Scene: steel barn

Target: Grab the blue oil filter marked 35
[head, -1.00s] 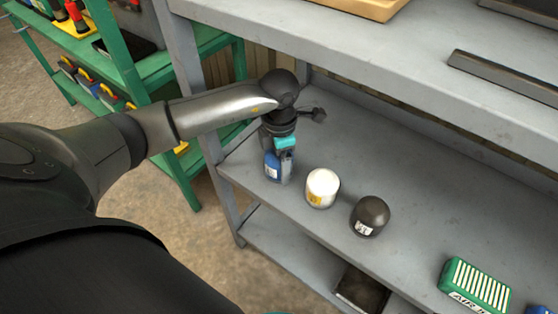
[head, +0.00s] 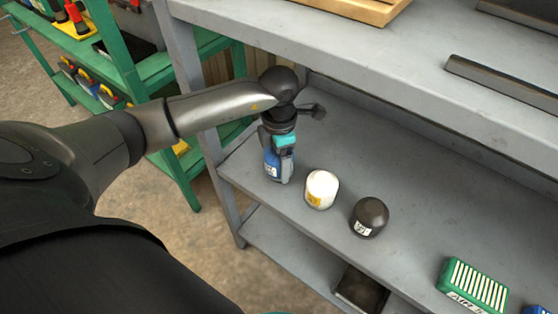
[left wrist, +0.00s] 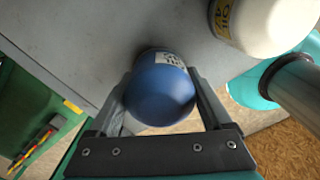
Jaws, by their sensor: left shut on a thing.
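The blue oil filter (head: 271,165) stands at the left end of the grey middle shelf in the head view, partly hidden by my gripper. Its rounded blue body (left wrist: 160,92) and a white label with dark marks show in the left wrist view; I cannot read the number. My left gripper (head: 281,160) comes down on it from above. In the left wrist view my left gripper's fingers (left wrist: 163,100) are on both sides of the filter, shut on it. My right gripper is not in view.
A white filter (head: 321,189) with a yellow label stands just right of the blue one, then a black filter (head: 369,216). A green air filter box (head: 473,284) lies further right. A green rack (head: 160,75) stands left.

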